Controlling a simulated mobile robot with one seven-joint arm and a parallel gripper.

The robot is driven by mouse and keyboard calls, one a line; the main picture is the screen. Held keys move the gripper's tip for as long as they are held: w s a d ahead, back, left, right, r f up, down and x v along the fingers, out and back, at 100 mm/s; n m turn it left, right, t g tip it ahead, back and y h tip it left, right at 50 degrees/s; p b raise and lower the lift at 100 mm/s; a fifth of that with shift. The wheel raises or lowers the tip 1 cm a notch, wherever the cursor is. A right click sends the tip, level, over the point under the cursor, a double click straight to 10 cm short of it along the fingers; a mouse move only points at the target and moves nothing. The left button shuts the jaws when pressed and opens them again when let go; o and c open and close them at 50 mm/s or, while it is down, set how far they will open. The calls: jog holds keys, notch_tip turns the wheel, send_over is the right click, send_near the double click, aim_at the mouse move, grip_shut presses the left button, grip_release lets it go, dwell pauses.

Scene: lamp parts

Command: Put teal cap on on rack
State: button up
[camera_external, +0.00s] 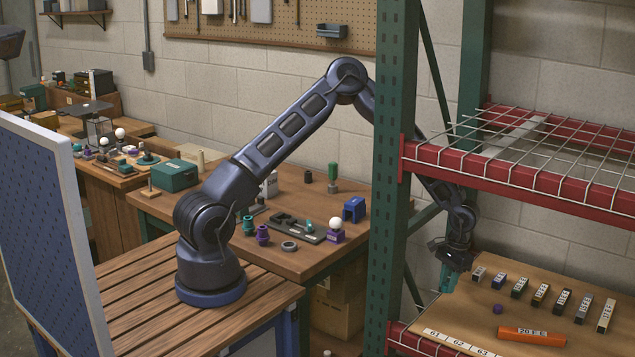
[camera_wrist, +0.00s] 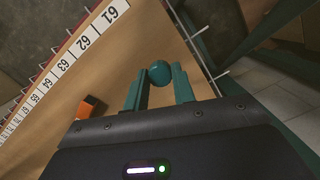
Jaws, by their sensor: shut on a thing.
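A small round teal cap (camera_wrist: 160,72) sits between the two teal fingertips of my gripper (camera_wrist: 158,80) in the wrist view. My gripper is shut on it. In the external view my gripper (camera_external: 447,277) hangs pointing down over the left edge of the rack's wooden lower shelf (camera_external: 470,320). The cap cannot be told apart from the teal fingers there. The gap between fingertips and shelf is hard to judge. The rack has a green upright (camera_external: 390,160) left of my gripper and a red beam (camera_external: 520,180) above.
Several small labelled blocks (camera_external: 541,295) stand in a row on the shelf. A purple ball (camera_external: 497,309) and an orange block (camera_external: 531,337) lie nearer the front. A numbered strip (camera_external: 455,343) runs along the front edge. A wire shelf (camera_external: 560,150) is overhead.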

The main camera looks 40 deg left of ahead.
aim_at(448, 324)
jog(key=s+d, duration=0.4)
jog(key=shift+f, duration=3.9)
jog(key=shift+f, duration=0.1)
jog(key=o, duration=0.9)
jog(key=shift+w+d+r, duration=0.1)
jog(key=shift+w+r, duration=0.05)
jog(key=shift+r, duration=1.15)
jog(key=shift+w+d+r, duration=0.1)
jog(key=shift+w+r, duration=0.1)
jog(key=shift+r, duration=1.05)
jog(key=shift+w+d+r, duration=0.1)
jog(key=shift+w+r, duration=0.05)
jog(key=shift+r, duration=1.15)
jog(key=shift+a, duration=0.1)
